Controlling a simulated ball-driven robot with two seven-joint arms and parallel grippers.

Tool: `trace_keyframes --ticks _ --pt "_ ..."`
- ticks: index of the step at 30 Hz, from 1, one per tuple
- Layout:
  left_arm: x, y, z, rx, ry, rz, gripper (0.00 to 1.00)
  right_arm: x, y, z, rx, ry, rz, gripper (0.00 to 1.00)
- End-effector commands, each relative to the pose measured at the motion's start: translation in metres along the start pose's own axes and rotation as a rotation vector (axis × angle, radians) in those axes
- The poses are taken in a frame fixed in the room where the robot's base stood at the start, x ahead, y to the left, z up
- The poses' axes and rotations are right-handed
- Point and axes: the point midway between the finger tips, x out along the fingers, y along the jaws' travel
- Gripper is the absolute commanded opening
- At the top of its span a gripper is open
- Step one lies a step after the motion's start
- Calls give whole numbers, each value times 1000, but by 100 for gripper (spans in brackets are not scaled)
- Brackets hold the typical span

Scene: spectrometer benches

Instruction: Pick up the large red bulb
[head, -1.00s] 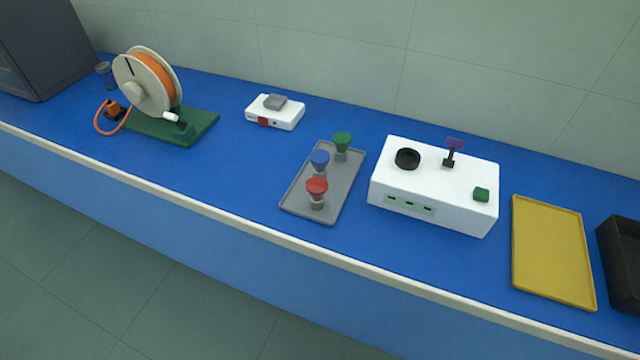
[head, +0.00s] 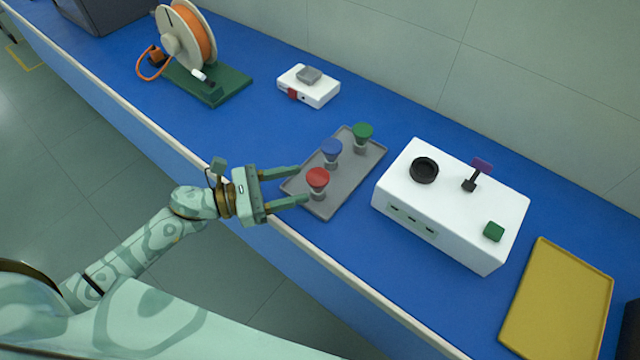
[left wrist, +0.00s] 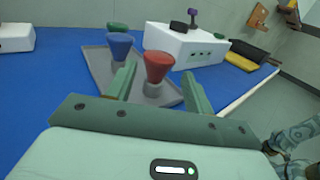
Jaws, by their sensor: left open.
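The large red bulb (head: 318,178) stands upright at the near end of a grey tray (head: 352,190), its wide red top above a grey lower part. A blue bulb (head: 332,148) and a green bulb (head: 362,131) stand behind it on the same tray. My left gripper (head: 302,186) is open, its fingers pointing at the red bulb from the bench's front edge. In the left wrist view the red bulb (left wrist: 158,66) shows between and beyond the open fingers, with the blue bulb (left wrist: 120,46) to its left. My right gripper is not in view.
A white instrument box (head: 440,220) with a black round port stands right of the tray. A yellow tray (head: 560,300) lies further right. A cable reel (head: 188,38) on a green base and a small white device (head: 308,88) stand to the left. Blue bench is clear between them.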

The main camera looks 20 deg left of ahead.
Motion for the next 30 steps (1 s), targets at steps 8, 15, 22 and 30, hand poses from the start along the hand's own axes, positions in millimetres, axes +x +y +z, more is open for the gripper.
trace_keyframes --ticks 8,15,22,30 --pt "30 1 2 -1 -1 2 52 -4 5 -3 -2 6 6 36" --pt "67 2 10 -3 -1 2 52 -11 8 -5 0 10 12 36" --pt "78 2 7 -2 2 3 52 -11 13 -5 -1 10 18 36" --pt "77 2 8 -3 2 2 18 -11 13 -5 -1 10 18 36"
